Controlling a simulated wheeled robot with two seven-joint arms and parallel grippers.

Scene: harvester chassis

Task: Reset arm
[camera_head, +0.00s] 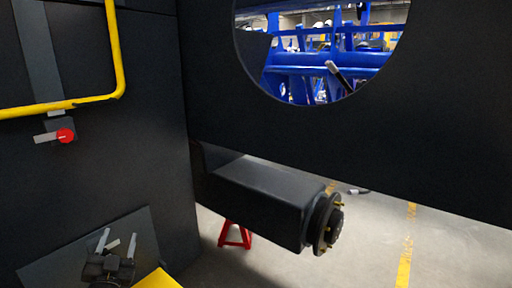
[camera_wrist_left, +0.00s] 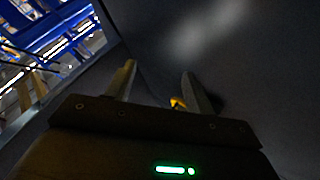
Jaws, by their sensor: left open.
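My left gripper (camera_head: 117,241) is at the lower left of the head view, its two grey fingers pointing up and apart. It is open, with nothing held between the fingers. It also shows in the left wrist view (camera_wrist_left: 160,82), fingers spread in front of a dark surface. A small yellow-orange thing (camera_wrist_left: 178,103) shows near the base of the right-hand finger there; I cannot tell what it is. My right gripper is not in view.
The dark chassis wall (camera_head: 120,160) carries a yellow rail (camera_head: 116,50) and a red knob (camera_head: 66,135). A dark axle beam (camera_head: 262,195) ends in a hub (camera_head: 325,222), near a red stand (camera_head: 235,235). Open concrete floor (camera_head: 370,250) lies at the right.

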